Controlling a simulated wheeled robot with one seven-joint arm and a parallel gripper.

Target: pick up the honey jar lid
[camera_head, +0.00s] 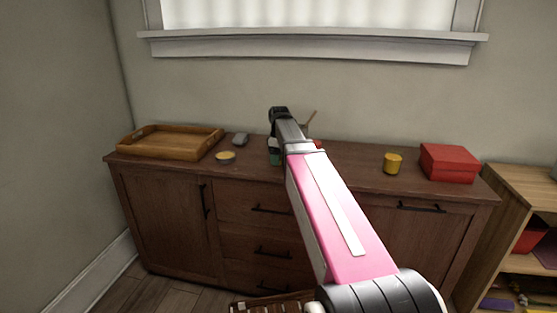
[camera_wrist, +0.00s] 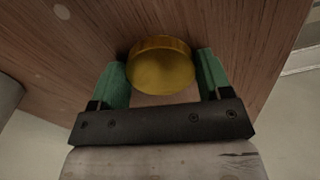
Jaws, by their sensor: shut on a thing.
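The honey jar lid, a round gold-yellow disc (camera_wrist: 161,68), is between the green fingers of my gripper (camera_wrist: 162,60) in the wrist view. My gripper is shut on it, with one finger at each side. Brown wood grain shows behind the lid. In the head view, my gripper (camera_head: 275,157) is over the middle of the dark wooden cabinet top (camera_head: 350,160). There my wrist and arm hide the lid.
A wooden tray (camera_head: 170,142), a small grey item (camera_head: 240,139) and a shallow yellowish dish (camera_head: 225,157) are on the left. A yellow pot (camera_head: 393,162) and a red box (camera_head: 448,163) are on the right. A stick-like item (camera_head: 311,119) shows partly behind my wrist.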

